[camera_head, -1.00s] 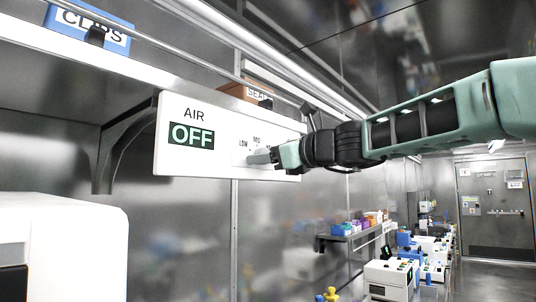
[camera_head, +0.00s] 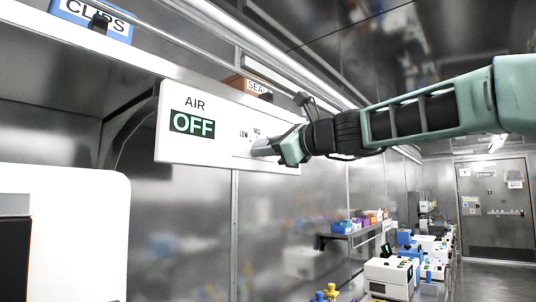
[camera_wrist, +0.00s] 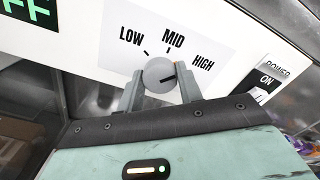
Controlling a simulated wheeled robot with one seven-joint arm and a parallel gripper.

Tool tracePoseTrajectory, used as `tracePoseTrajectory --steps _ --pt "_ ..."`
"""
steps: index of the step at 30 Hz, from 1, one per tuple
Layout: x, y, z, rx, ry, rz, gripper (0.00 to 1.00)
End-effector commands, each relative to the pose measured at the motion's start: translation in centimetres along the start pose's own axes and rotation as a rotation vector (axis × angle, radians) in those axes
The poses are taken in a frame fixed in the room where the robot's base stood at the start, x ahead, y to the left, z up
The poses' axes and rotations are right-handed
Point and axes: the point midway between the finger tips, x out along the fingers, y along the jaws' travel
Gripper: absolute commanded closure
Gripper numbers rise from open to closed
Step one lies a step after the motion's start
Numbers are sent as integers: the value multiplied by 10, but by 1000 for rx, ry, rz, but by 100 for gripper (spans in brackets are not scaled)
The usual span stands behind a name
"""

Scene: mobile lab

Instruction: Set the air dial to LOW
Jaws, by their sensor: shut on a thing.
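The white air panel (camera_head: 228,125) hangs under a shelf in the head view. Its display (camera_head: 192,123) reads OFF under the word AIR. The grey round dial (camera_wrist: 159,73) is in the middle of the wrist view, below the printed marks LOW, MID and HIGH. A dark line on its face points right and slightly up, roughly toward the HIGH side. My gripper (camera_wrist: 160,90) is shut on the dial, one finger on each side. In the head view my gripper (camera_head: 262,149) covers the dial.
A power switch (camera_wrist: 268,84) marked ON sits right of the dial. A blue CLIPS box (camera_head: 92,20) and a SEAL box (camera_head: 247,87) stand on the shelf above. A white machine (camera_head: 75,225) is at the lower left. Benches with lab devices line the wall farther back.

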Motion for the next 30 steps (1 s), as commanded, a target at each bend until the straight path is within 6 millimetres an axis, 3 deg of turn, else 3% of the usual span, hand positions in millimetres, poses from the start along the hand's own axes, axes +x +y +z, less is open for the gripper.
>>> tracePoseTrajectory --steps 30 --pt "0 2 -3 -966 -1 0 87"
